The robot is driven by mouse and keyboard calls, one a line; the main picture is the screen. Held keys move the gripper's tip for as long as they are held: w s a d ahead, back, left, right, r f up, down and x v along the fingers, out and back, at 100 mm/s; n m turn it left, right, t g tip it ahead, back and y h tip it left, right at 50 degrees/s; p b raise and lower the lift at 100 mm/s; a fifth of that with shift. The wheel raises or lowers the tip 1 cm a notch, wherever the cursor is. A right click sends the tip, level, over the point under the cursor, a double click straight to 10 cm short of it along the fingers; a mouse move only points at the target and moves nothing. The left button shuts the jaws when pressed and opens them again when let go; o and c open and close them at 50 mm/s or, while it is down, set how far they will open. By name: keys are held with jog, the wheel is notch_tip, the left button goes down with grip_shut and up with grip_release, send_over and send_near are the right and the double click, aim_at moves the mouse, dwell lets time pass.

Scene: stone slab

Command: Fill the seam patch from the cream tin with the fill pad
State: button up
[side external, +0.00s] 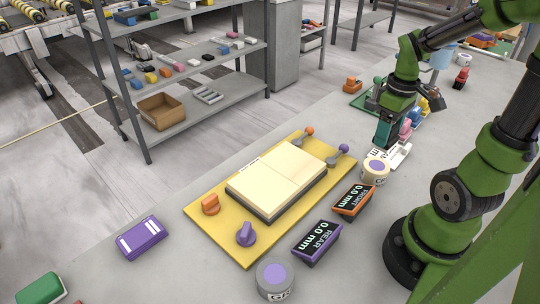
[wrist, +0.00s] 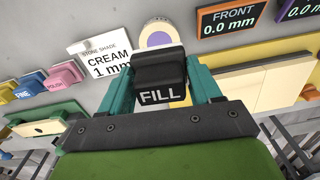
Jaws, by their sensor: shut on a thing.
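My gripper (side external: 384,134) is shut on the fill pad (wrist: 158,72), a black block marked FILL that sits between the teal fingers in the wrist view. It is held near the cream tin (side external: 375,172), whose round lilac top also shows just beyond the pad in the wrist view (wrist: 158,39). A card (wrist: 101,53) reading STONE SHADE CREAM 1 mm stands beside the tin. The pale stone slab (side external: 277,178) lies on a yellow board (side external: 203,227); a line runs across it, but I cannot make out the seam patch clearly. The pad's underside is hidden.
Front (side external: 353,201) and rear (side external: 317,242) displays both read 0.0 mm. A grey tin (side external: 261,286) stands near the front edge. Orange (side external: 210,204) and purple (side external: 246,234) clamps stand on the board. Fine and polish blocks (wrist: 61,75) sit beside the card. A purple box (side external: 142,238) lies left.

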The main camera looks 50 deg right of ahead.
jog(key=shift+w+f+n, duration=0.1)
jog(key=shift+f+n, duration=0.2)
jog(key=shift+n, duration=0.1)
jog(key=shift+f, duration=2.8)
jog(key=shift+f, duration=0.6)
jog(key=shift+r, duration=3.6)
